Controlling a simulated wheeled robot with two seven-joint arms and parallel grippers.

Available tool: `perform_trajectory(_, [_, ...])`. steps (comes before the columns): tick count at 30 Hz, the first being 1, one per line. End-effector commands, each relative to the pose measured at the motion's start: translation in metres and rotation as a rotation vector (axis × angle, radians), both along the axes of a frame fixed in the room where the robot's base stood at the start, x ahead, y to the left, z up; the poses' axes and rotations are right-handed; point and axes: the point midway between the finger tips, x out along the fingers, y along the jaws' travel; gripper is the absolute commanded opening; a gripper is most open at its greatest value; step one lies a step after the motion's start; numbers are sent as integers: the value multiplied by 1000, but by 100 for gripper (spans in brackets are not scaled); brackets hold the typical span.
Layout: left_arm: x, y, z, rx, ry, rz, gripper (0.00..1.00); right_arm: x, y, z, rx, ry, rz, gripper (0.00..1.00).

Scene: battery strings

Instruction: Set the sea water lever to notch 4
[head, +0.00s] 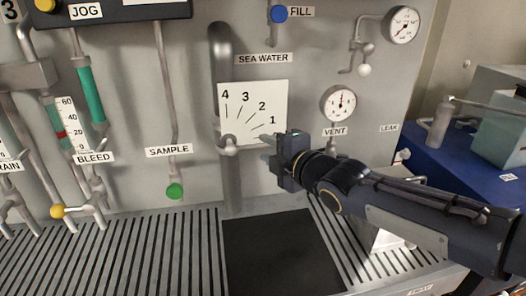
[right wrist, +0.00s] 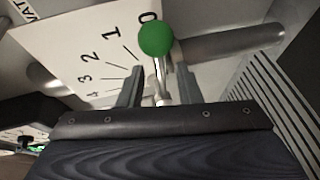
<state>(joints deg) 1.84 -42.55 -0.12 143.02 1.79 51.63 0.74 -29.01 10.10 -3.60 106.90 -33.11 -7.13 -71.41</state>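The sea water dial plate (head: 252,112) is white, with notch marks 4, 3, 2 and 1 visible in the head view. The lever's pale hub (head: 229,144) sits at its lower left corner. My right gripper (head: 272,146) is just right of the plate and hides the rest of the lever there. In the right wrist view the lever's green knob (right wrist: 156,39) shows near the 0 mark, with its metal rod (right wrist: 161,80) between the two fingers. The fingers stand apart, with visible gaps beside the rod. My left gripper is not in view.
A vertical pipe (head: 221,60) runs behind the dial plate. The vent gauge (head: 338,103) is to the right, above my right arm. The green sample knob (head: 174,191) is at the lower left. A slatted grating (head: 150,255) lies below.

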Motion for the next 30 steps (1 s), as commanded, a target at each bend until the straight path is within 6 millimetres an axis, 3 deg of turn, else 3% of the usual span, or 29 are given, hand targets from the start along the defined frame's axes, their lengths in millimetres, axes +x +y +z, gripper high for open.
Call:
perform_trajectory(6, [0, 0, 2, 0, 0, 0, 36, 19, 13, -4, 0, 3, -1, 31])
perform_trajectory(15, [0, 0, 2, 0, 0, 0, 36, 22, 14, -5, 2, 2, -1, 31])
perform_trajectory(23, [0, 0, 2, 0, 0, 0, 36, 22, 14, -5, 2, 2, -1, 0])
perform_trajectory(30, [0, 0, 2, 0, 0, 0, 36, 22, 14, -5, 2, 2, -1, 0])
